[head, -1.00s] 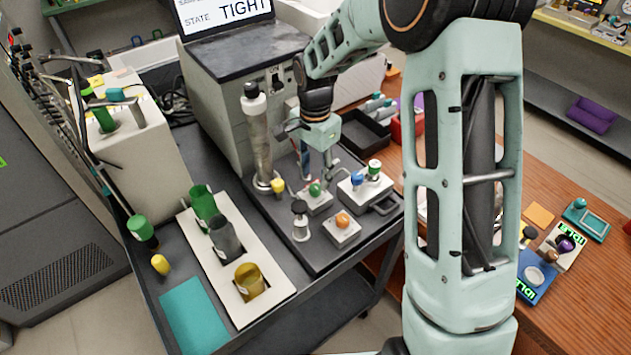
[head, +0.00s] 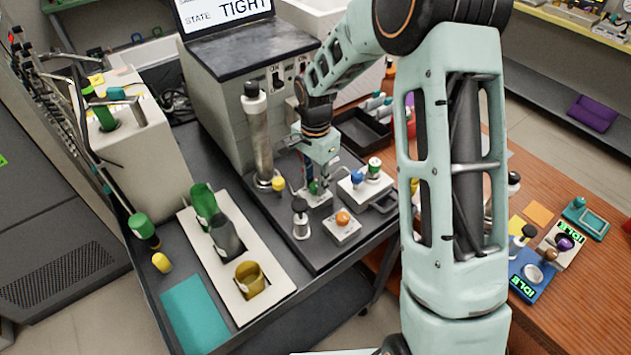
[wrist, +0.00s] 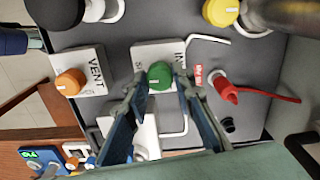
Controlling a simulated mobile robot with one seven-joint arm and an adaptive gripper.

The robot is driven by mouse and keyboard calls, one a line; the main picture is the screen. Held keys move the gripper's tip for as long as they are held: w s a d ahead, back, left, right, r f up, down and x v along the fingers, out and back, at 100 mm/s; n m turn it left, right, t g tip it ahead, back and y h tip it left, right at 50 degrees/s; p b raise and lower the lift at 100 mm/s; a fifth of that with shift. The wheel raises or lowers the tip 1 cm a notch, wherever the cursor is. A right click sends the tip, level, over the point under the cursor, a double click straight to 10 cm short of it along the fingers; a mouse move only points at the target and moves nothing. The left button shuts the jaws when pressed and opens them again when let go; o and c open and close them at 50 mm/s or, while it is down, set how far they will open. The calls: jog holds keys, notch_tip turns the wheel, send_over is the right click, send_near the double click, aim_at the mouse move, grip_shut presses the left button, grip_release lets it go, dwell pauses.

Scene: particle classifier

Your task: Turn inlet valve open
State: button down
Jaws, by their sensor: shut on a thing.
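The inlet valve is a white block (wrist: 147,54) with a green round knob (wrist: 160,75) and a label partly reading "IN" in the wrist view. The knob has a short white mark. In the head view the green knob (head: 313,188) shows just under my gripper, partly covered. My gripper (wrist: 162,84) has one finger on each side of the knob and is closed on it. In the head view my gripper (head: 318,182) points down onto the block.
A block labelled "VENT" with an orange knob (head: 343,218) stands close in front. A block with a blue knob (head: 357,179) is to the right. A yellow knob (head: 278,184) and a metal column (head: 260,145) are to the left. A red plug (wrist: 226,90) with a cable is close by.

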jog(key=shift+n, duration=0.3)
jog(key=n+b, duration=0.1)
jog(key=n, duration=0.2)
jog(key=n+b, duration=0.1)
jog(key=n, duration=0.8)
jog(key=shift+a+b, duration=0.1)
jog(key=shift+b, duration=0.25)
jog(key=n, duration=0.5)
jog(key=shift+n, duration=0.3)
jog(key=c, duration=1.7)
grip_release()
jog(key=shift+o, duration=0.2)
